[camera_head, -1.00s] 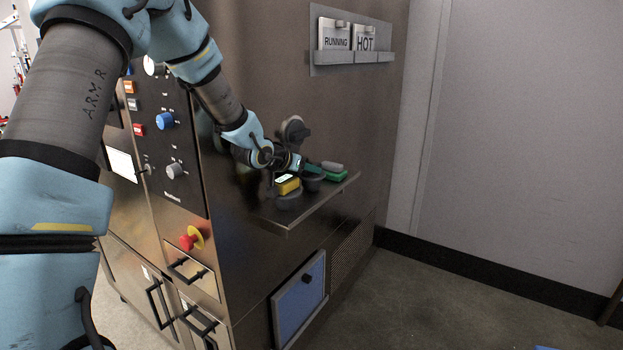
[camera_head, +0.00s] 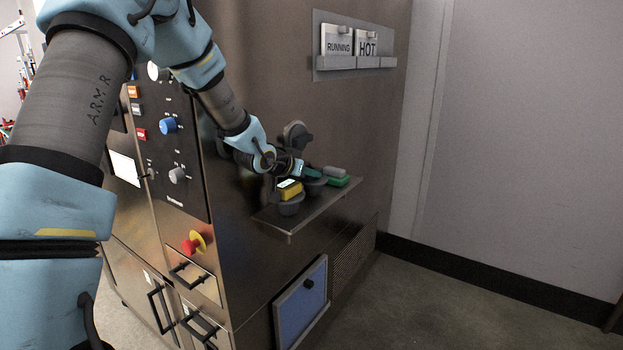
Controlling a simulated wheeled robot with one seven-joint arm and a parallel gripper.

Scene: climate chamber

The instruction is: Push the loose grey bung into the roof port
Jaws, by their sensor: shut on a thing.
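My gripper (camera_head: 312,173) is small in view, low over the shelf on the chamber's side wall. Its teal fingertips are shut on a dark grey bung (camera_head: 316,187), which is at the shelf's surface; I cannot tell whether it still touches the shelf. Another dark grey bung-like piece (camera_head: 291,207) is at the shelf's front left, with a yellow block above or behind it. The roof port is not in view, as the chamber's top lies above the picture.
The steel shelf (camera_head: 290,227) also holds a yellow block (camera_head: 290,189) and a green-and-grey block (camera_head: 336,178). A dark round fitting (camera_head: 297,136) sticks out of the wall above. A sign holder (camera_head: 352,62) is higher up. The floor at the right is clear.

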